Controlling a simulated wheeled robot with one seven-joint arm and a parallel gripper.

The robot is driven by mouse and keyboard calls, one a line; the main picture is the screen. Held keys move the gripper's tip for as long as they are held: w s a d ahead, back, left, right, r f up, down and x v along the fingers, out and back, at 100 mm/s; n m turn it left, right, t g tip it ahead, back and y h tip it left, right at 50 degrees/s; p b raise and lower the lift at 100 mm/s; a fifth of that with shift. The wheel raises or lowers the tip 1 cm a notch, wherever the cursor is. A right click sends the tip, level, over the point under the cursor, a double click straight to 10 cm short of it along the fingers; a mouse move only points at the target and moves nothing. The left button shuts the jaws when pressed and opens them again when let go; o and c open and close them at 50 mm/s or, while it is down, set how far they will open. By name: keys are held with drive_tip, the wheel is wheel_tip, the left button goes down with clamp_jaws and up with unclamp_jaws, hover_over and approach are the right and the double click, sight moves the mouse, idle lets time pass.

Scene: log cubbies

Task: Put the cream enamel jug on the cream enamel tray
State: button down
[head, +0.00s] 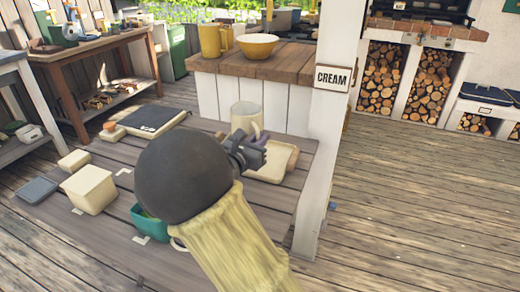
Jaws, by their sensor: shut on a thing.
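The cream enamel jug (247,117) stands upright just beyond my gripper (250,150). My gripper is shut on the jug, low on its near side, though the dark fingers hide the contact. The cream tray (268,174) lies on the grey plank table (120,236), right of and below the gripper. The jug is at the tray's far left side; its base is hidden, so I cannot tell whether it touches the tray. A small purple patch (261,142) shows beside the fingers. My arm covers the tray's near left part.
A wooden counter (265,62) behind holds a yellow jug (211,40) and a yellow bowl (257,46). A cream box (90,189), a teal container (151,224) and a dark board (152,118) lie left.

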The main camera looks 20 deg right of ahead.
drive_tip(key=shift+f, duration=1.25)
drive_tip(key=shift+f+b, duration=0.1)
drive_tip(key=shift+b, duration=0.2)
drive_tip(key=c, duration=1.5)
unclamp_jaws()
drive_tip(key=shift+w, duration=0.15)
drive_tip(key=shift+a, duration=0.1)
drive_tip(key=shift+a, duration=0.1)
drive_tip(key=shift+s+a, duration=0.25)
drive_tip(key=shift+s, duration=0.1)
drive_tip(key=p+v, duration=0.2)
drive_tip(key=v, duration=0.3)
drive_tip(key=shift+s, duration=0.25)
drive_tip(key=shift+s+a, duration=0.45)
drive_tip(key=shift+a, duration=0.05)
